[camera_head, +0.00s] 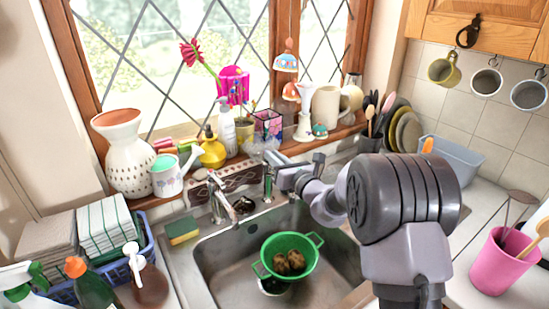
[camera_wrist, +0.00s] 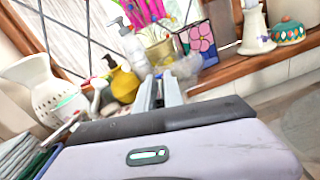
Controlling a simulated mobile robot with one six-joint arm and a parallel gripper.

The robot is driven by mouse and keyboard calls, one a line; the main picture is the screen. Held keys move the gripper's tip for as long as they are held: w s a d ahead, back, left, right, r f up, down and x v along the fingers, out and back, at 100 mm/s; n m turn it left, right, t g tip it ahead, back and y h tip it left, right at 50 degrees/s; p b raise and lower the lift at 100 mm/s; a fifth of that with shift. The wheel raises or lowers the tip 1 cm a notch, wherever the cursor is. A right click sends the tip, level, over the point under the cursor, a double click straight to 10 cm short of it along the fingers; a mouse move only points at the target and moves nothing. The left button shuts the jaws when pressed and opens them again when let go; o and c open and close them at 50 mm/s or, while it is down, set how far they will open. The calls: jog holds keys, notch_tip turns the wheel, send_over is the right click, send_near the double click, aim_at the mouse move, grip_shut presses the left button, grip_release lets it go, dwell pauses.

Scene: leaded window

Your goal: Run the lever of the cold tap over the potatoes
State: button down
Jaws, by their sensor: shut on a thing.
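Two metal taps stand at the back of the sink. The left tap (camera_head: 217,196) is clear of my arm. The right tap (camera_head: 267,187) stands directly below my fingertips. My gripper (camera_head: 273,160) reaches in from the right and is shut at the top of this right tap, on what looks like its lever; the lever is mostly hidden. In the wrist view, my gripper's fingers (camera_wrist: 160,91) lie close together, and the tap cannot be made out. The potatoes (camera_head: 289,262) lie in a green colander (camera_head: 306,249) in the sink, in front of the right tap.
The sink (camera_head: 217,262) is metal. A yellow-green sponge (camera_head: 182,231) lies on its left rim. The sill behind is crowded with a yellow bottle (camera_head: 211,150), a white vase (camera_head: 124,160) and a watering can (camera_head: 168,178). A pink pot (camera_head: 497,263) stands at the right.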

jog(key=shift+r, duration=0.1)
dwell(0.7)
jog(key=shift+w+d+n+g+y+p, duration=0.3)
jog(key=shift+n+g+y+p, duration=0.2)
jog(key=shift+n+g+y, duration=0.85)
jog(key=shift+w+d+n+g+y+p, duration=0.15)
jog(key=shift+w+n+g+y+p, duration=0.3)
jog(key=shift+n+g+y, duration=0.95)
jog(key=shift+w+d+n+g+y+p, duration=0.4)
jog(key=shift+n+g+y, duration=0.55)
jog(key=shift+g, duration=0.7)
jog(key=shift+s+a, duration=0.1)
jog(key=shift+a, duration=0.05)
jog(key=c, duration=1.7)
grip_release()
jog(key=shift+o, duration=1.2)
jog(key=shift+a, duration=0.25)
jog(key=shift+d, duration=0.15)
